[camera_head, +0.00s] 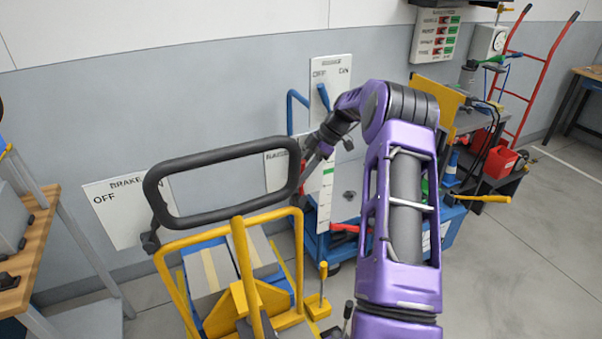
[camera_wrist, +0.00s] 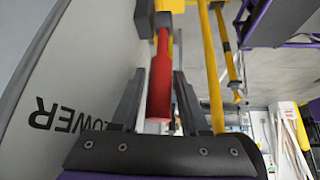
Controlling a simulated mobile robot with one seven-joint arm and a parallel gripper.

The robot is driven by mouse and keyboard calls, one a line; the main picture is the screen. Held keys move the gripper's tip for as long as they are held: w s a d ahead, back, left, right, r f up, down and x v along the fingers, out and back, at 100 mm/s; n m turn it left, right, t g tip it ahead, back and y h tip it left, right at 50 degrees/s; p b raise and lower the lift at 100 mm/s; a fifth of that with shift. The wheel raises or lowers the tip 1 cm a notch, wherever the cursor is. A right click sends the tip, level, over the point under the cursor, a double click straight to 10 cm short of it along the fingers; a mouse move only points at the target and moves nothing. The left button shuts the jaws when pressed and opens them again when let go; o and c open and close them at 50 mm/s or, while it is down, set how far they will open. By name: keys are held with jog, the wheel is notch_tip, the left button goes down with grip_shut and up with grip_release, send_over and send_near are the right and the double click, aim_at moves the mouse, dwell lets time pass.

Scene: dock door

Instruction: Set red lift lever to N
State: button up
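The red lever (camera_wrist: 160,85) hangs between the two dark fingers of my gripper (camera_wrist: 160,92) in the wrist view. The fingers flank it closely; I cannot tell whether both press on it. Its far end meets a dark grey and yellow mount (camera_wrist: 157,14). A white sign (camera_wrist: 60,95) beside it shows LOWER, upside down. In the head view my gripper (camera_head: 308,162) is at the right side of a black loop handle, in front of a partly hidden white sign (camera_head: 275,165). The red lever cannot be made out there. No N mark can be read.
The black loop handle (camera_head: 160,205) stands above a yellow frame (camera_head: 240,265) close to my gripper. A white BRAKE sign (camera_head: 112,215) is at left, beside a wooden bench (camera_head: 35,240). A blue cart (camera_head: 455,225) stands to the right. Open floor lies at far right.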

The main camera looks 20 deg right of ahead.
jog(key=p+v, duration=0.1)
jog(key=v, duration=1.6)
jog(key=shift+r+p, duration=0.2)
jog(key=shift+p, duration=0.1)
